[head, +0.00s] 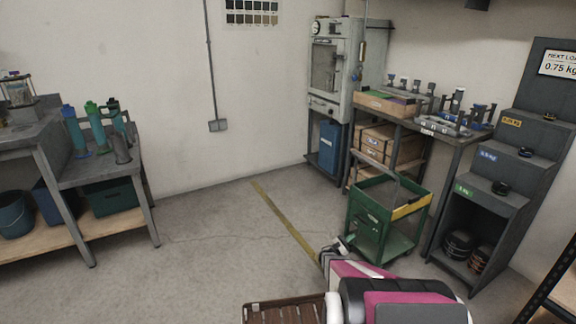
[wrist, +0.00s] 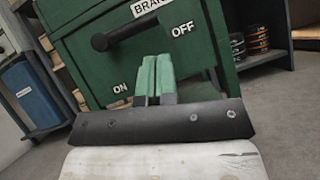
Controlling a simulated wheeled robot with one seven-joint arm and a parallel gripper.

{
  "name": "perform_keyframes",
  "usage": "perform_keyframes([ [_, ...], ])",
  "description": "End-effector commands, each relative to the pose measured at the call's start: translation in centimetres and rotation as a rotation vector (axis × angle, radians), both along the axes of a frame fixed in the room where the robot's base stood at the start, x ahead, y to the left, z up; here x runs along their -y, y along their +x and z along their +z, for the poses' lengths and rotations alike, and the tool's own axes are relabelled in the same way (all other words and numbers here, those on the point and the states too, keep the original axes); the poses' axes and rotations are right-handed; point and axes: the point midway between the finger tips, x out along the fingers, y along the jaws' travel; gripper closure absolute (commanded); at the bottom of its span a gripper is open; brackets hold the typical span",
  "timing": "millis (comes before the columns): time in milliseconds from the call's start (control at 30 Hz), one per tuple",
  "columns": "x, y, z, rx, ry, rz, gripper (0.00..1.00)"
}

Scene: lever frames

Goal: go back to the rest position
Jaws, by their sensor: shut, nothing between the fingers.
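My gripper (head: 340,246) is at the end of my arm, low in the head view, just left of the green cart (head: 368,238). In the wrist view its two green fingers (wrist: 154,78) are together with nothing between them. Behind them stands the cart's green panel (wrist: 75,50). A black lever (wrist: 135,32) slants across that panel above the fingertips, its rounded end at the left. ON is printed below it and OFF to its right; a label partly cut off sits above. The fingers appear apart from the lever; their gap to the panel is unclear.
A grey bench (head: 104,173) stands at the left, with bottles on it. A workbench (head: 455,137) and a stepped shelf (head: 500,203) stand at the right. A brown slatted surface (head: 285,312) lies low in front. The floor (head: 215,225) left of the cart is open.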

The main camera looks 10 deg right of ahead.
Motion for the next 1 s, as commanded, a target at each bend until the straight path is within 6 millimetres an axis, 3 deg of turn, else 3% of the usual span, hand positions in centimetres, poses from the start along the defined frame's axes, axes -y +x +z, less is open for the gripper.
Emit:
perform_keyframes([
  [167, -0.4, -1.9, 3.5, 0.064, 0.117, -0.046, 1.00],
  [467, -3.1, -8.2, 11.0, 0.309, 0.531, -0.199, 1.00],
  [767, -10.2, -15.2, 16.5, 0.613, 1.010, -0.368, 1.00],
  [1000, -18.5, -20.3, 20.9, 0.865, 1.393, -0.524, 1.00],
])
